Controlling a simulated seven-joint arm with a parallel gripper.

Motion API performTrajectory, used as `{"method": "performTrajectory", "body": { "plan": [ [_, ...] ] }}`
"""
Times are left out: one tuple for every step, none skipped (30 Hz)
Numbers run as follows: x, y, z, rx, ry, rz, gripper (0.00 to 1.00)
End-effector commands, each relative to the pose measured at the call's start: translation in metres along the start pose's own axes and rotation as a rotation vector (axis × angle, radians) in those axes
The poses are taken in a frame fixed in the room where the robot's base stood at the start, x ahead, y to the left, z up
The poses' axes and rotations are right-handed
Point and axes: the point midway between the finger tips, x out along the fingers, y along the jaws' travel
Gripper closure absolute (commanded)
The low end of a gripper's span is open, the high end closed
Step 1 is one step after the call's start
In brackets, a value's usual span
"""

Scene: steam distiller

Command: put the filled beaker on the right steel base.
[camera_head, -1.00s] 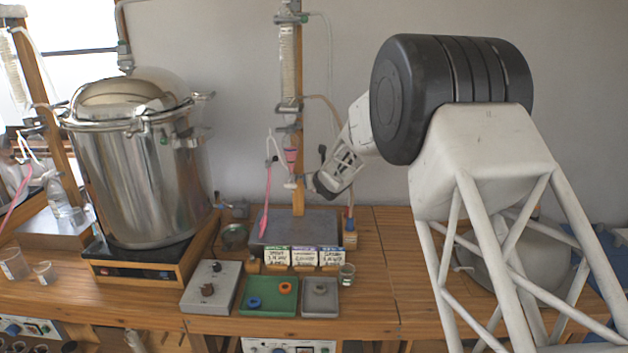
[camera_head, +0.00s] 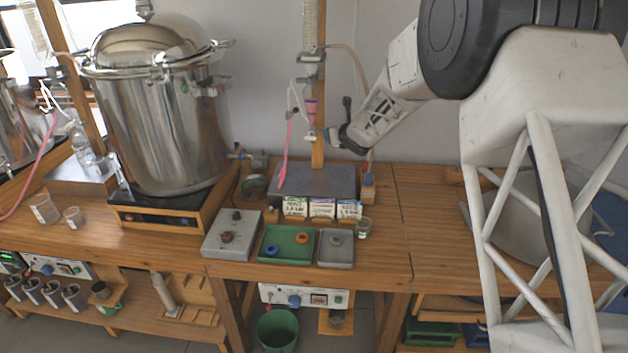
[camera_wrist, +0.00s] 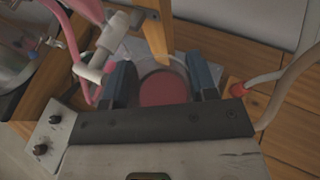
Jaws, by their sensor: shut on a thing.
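In the wrist view my gripper (camera_wrist: 162,80) has its two blue-grey fingers on either side of a round vessel with reddish contents, seen from above; I take it to be the filled beaker (camera_wrist: 163,90). The fingers are shut on it. In the head view my gripper (camera_head: 338,138) is beside the wooden post, above and behind the right steel base (camera_head: 290,178). The right base is a dark grey slab at the back of the table. I cannot tell whether the beaker touches it.
The wooden post (camera_head: 318,150) and pink tube (camera_head: 284,155) stand close left of my gripper. Label cards (camera_head: 322,208), a small glass (camera_head: 364,228), a green tray (camera_head: 286,256) and a grey tray (camera_head: 336,262) lie in front. A large steel pot (camera_head: 165,115) is left.

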Motion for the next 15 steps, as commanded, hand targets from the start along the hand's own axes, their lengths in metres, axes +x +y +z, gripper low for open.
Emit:
{"method": "performTrajectory", "body": {
  "plan": [
    [-0.005,0.001,0.001,-0.005,-0.001,0.009,0.77],
    [-0.007,0.002,0.001,-0.007,-0.002,0.014,0.77],
    [-0.010,0.003,0.001,-0.010,-0.002,0.021,0.77],
    [-0.013,0.004,0.001,-0.012,-0.002,0.025,0.77],
    [-0.015,0.005,0.000,-0.013,-0.002,0.031,0.77],
    [-0.018,0.006,-0.001,-0.017,-0.002,0.038,0.77],
    [-0.020,0.007,-0.001,-0.018,-0.002,0.043,0.77],
    [-0.022,0.008,-0.001,-0.019,-0.003,0.048,0.77],
    [-0.024,0.010,-0.002,-0.023,-0.002,0.055,0.77],
    [-0.022,0.014,-0.005,-0.024,-0.001,0.059,0.77],
    [-0.022,0.018,-0.008,-0.025,-0.001,0.062,0.77],
    [-0.022,0.022,-0.011,-0.027,-0.001,0.067,0.77],
    [-0.022,0.026,-0.012,-0.028,-0.002,0.071,0.77],
    [-0.022,0.029,-0.014,-0.030,-0.002,0.074,0.77],
    [-0.022,0.033,-0.016,-0.032,-0.003,0.079,0.77]
  ]
}}
